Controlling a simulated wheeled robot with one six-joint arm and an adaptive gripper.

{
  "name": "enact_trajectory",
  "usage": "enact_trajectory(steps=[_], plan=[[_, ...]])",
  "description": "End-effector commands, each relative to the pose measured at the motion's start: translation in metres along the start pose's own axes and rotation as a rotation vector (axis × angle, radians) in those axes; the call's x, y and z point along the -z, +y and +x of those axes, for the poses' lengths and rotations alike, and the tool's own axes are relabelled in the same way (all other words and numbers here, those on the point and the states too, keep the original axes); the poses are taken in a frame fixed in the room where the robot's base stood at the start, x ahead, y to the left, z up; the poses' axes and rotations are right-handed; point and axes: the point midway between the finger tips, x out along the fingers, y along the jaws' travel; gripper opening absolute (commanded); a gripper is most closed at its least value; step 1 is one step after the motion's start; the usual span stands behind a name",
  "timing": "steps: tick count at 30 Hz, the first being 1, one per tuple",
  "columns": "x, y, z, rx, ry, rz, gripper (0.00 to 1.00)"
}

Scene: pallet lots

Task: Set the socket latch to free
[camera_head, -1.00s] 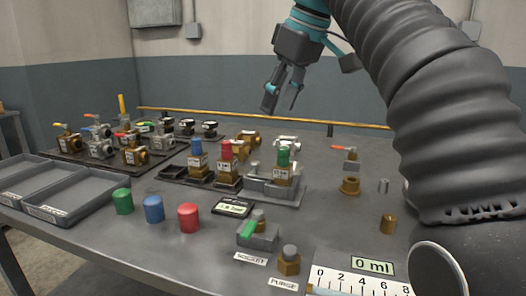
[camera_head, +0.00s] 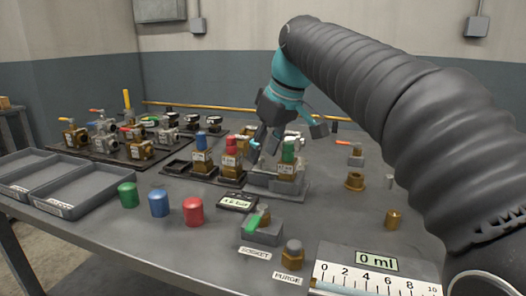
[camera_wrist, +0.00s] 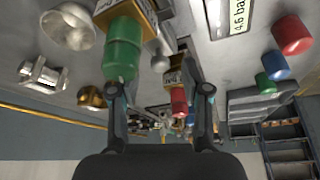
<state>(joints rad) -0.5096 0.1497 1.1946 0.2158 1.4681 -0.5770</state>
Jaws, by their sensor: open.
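The SOCKET label (camera_head: 255,253) lies at the table's front edge in the head view. I cannot read the lever's setting. A green-capped brass valve (camera_head: 288,152) stands upright in a grey fixture (camera_head: 291,191). My gripper (camera_head: 265,150) is open and empty, pointing down just left of the green cap. In the wrist view the green cap (camera_wrist: 122,50) is close beside the left finger of my gripper (camera_wrist: 160,92). Contact cannot be told.
Blue-capped (camera_head: 200,142) and red-capped (camera_head: 230,145) valves stand left of the fixture. Loose green (camera_head: 128,195), blue (camera_head: 158,203) and red (camera_head: 193,211) caps stand in front. The pressure display (camera_head: 238,202), PURGE post (camera_head: 292,256) and trays (camera_head: 65,209) are nearby. Bare table lies between caps and trays.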

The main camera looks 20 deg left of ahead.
Motion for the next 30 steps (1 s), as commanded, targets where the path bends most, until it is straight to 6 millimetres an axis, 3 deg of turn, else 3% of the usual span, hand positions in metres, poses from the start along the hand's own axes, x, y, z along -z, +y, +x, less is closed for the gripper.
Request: enact_trajectory(steps=[12, 14, 18, 26, 30], plan=[[0.000, 0.000, 0.009, 0.000, 0.000, 0.000, 0.47], [0.000, 0.000, 0.009, 0.000, 0.000, 0.000, 0.35], [0.000, 0.000, 0.009, 0.000, 0.000, 0.000, 0.00], [0.000, -0.001, 0.009, 0.000, 0.000, 0.000, 0.00], [-0.001, -0.015, 0.008, 0.001, 0.001, -0.001, 0.00]])
